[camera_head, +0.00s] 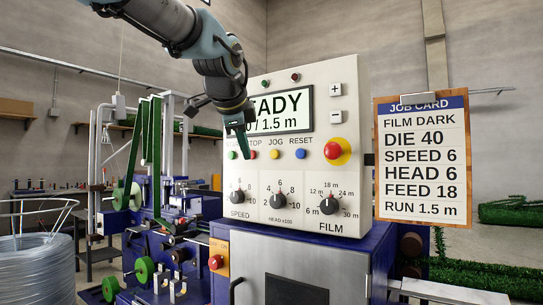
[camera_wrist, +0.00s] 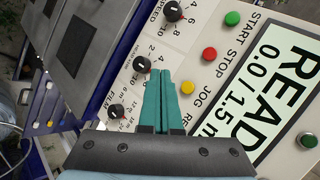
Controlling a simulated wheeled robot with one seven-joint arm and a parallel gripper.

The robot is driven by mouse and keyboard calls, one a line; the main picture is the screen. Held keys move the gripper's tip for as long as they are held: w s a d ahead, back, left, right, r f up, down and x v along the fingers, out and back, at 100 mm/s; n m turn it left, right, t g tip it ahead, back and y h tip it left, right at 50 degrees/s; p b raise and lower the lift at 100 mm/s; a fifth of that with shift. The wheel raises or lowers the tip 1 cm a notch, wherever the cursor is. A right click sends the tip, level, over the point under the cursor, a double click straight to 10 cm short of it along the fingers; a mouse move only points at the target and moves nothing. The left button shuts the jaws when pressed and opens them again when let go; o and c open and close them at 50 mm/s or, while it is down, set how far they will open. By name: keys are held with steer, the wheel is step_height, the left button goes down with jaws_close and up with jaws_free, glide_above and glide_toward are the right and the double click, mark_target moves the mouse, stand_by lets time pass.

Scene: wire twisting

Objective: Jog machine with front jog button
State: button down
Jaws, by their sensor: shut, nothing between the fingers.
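The yellow jog button (camera_head: 276,154) sits under the JOG label on the cream control panel (camera_head: 350,100), between the red stop button (camera_head: 253,155) and the blue reset button (camera_head: 300,154). In the wrist view the jog button (camera_wrist: 187,87) shows just right of the fingers; the reset button is hidden there. My gripper (camera_head: 245,157) has its teal fingers together and empty, in front of the panel near the green start button (camera_head: 232,155) and the stop button. It also shows in the wrist view (camera_wrist: 161,72). I cannot tell how far the tips are from the panel.
The display (camera_head: 280,110) reads READY and 0.0 / 1.5 m. Knobs (camera_head: 278,201) stand out below the buttons. A red emergency button (camera_head: 337,151) on yellow is at the right. A job card (camera_head: 423,160) hangs beside the panel. Another red button (camera_head: 216,262) is lower left.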

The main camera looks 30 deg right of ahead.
mark_target(275, 154)
steer(key=shift+w+d+p, duration=0.55)
steer(key=shift+w+d, duration=0.15)
steer(key=shift+d, duration=0.6)
steer(key=shift+w+d+p, duration=0.5)
steer(key=shift+w+d, duration=0.2)
steer(key=shift+d, duration=0.6)
steer(key=shift+w+d+p, duration=0.55)
steer(key=shift+w+d, duration=0.15)
steer(key=shift+d, duration=0.6)
steer(key=shift+d, duration=0.1)
steer(key=shift+w+d, duration=0.2)
steer(key=shift+d, duration=0.05)
steer(key=shift+w+d+p, duration=0.15)
steer(key=shift+d+p, duration=0.2)
steer(key=shift+p, duration=0.1)
stand_by(3.3)
